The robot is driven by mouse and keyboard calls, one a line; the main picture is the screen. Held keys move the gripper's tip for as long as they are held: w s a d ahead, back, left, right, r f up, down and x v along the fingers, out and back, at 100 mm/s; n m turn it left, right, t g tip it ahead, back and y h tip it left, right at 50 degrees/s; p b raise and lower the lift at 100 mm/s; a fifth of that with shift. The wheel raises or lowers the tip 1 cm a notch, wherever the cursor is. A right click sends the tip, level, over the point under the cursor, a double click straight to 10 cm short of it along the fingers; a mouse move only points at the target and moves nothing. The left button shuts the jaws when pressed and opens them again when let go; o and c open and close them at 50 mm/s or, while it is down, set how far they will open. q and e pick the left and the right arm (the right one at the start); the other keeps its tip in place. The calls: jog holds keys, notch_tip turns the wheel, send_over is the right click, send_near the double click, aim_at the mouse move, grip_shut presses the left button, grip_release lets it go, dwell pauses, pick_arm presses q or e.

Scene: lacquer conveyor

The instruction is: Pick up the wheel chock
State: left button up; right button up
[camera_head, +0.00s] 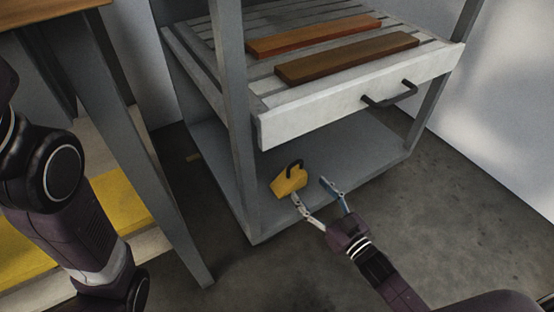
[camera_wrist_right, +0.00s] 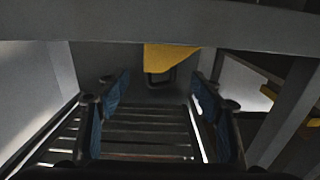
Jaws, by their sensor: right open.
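The wheel chock (camera_head: 289,182) is a yellow wedge with a black handle. It rests on the grey lower shelf of the rack. In the right wrist view the yellow chock (camera_wrist_right: 168,57) and its dark handle show at top centre, beyond the fingers. My right gripper (camera_head: 312,189) is open, close to the chock on its right and front side, with no hold on it. The right wrist view shows its two blue-padded fingers (camera_wrist_right: 155,100) spread, with nothing between the pads. My left arm shows at the left, but its gripper is out of view.
The grey lower shelf (camera_head: 358,160) lies under a pale slatted drawer (camera_head: 360,93) with a dark handle (camera_head: 390,94). Two wooden planks (camera_head: 345,57) lie on the slats. A grey rack post (camera_head: 232,110) stands left of the chock. A wooden-topped table (camera_head: 45,10) is at the left.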

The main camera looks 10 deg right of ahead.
aim_at(295, 171)
jog(key=b+x, duration=0.1)
jog(key=x, duration=0.1)
jog(key=shift+w+a+f, duration=0.1)
jog(key=shift+w, duration=0.15)
jog(key=shift+w+a, duration=0.15)
jog(key=shift+w, duration=0.2)
jog(key=b+x, duration=0.3)
jog(key=x, duration=0.1)
jog(key=shift+w, duration=0.1)
jog(key=shift+w+a+b, duration=0.25)
jog(key=shift+w+b, duration=0.05)
jog(key=shift+w, duration=0.15)
jog(key=shift+c, duration=0.7)
jog(key=shift+r, duration=0.25)
jog(key=c, duration=1.4)
jog(key=shift+r, duration=0.1)
